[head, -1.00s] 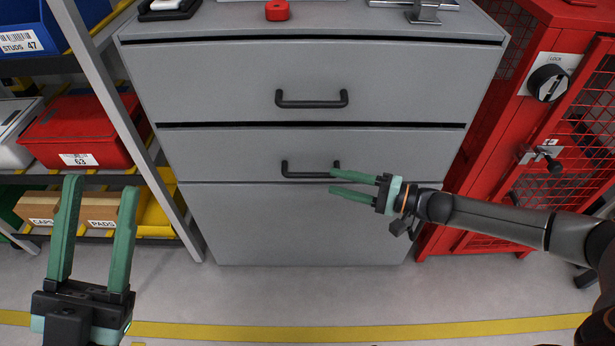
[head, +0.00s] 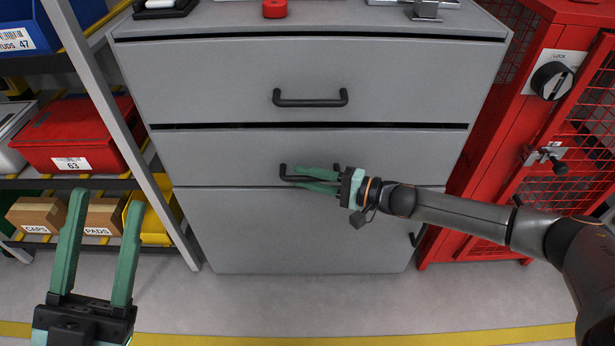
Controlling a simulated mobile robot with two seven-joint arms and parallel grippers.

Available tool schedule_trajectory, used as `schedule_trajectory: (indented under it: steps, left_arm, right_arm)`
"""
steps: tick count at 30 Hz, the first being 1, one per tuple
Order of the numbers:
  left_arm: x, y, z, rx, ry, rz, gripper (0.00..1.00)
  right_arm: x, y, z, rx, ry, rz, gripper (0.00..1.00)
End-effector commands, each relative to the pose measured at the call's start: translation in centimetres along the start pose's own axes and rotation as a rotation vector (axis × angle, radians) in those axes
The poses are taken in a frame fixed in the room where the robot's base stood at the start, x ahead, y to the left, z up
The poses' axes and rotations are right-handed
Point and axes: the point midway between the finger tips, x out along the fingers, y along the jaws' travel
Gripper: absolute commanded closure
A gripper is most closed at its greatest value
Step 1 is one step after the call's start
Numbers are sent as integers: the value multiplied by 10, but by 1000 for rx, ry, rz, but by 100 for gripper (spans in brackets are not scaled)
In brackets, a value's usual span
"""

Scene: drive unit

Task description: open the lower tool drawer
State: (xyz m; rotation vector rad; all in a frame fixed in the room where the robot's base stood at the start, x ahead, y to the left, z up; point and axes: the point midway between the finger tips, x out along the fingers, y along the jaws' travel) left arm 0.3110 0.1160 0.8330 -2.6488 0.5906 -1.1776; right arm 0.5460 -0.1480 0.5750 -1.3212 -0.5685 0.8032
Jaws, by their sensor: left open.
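The lower tool drawer (head: 230,158) is the second grey front of the cabinet in the head view and looks closed. Its black bar handle (head: 284,173) is partly covered by my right gripper. My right gripper (head: 296,177) comes in from the right with its green fingers at the handle, one above and one below the bar line. The fingers are apart; whether they touch the bar cannot be told. My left gripper (head: 104,198) is open and empty at the lower left, away from the cabinet.
The upper drawer (head: 200,80) has its own black handle (head: 310,99) and looks closed. A shelf rack with a red bin (head: 75,135) stands left. A red mesh locker (head: 490,190) stands right. The floor in front is clear.

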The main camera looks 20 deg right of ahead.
Motion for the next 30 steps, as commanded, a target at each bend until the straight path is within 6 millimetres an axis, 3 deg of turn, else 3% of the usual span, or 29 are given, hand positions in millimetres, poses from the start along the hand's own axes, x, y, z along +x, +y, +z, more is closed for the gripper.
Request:
schedule_trajectory:
  steps: [1,7,30]
  left_arm:
    - [0,0,0,-1,0,0,50]
    - [0,0,0,-2,0,-2,50]
    - [0,0,0,-3,0,-4,50]
  right_arm:
    - [0,0,0,0,0,0,78]
    - [0,0,0,0,0,0,100]
    - [0,0,0,0,0,0,100]
